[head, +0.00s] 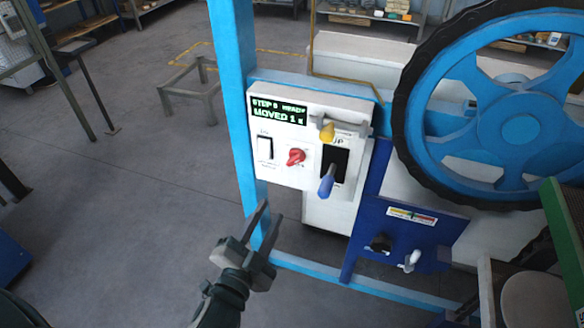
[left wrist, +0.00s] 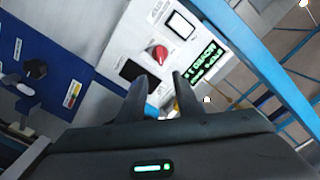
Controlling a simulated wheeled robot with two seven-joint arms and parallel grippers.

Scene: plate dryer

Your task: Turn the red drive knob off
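The red drive knob (head: 296,156) sits on the front of a white control panel (head: 282,178), between a white rocker switch (head: 264,147) and a black slot with a blue-handled lever (head: 327,181). The knob also shows in the left wrist view (left wrist: 160,53), beyond the fingertips. My left gripper (head: 271,210) is open and empty, below and left of the knob and apart from it. Its two fingers (left wrist: 159,92) stand apart in the left wrist view. The knob's exact marking is too small to read. My right gripper is not seen.
A green-lettered display (head: 278,110) and a yellow handle (head: 327,131) are on the panel. A blue post (head: 232,80) stands at its left. A large blue wheel (head: 500,110) is at the right. A blue plate (head: 405,233) with knobs is lower right.

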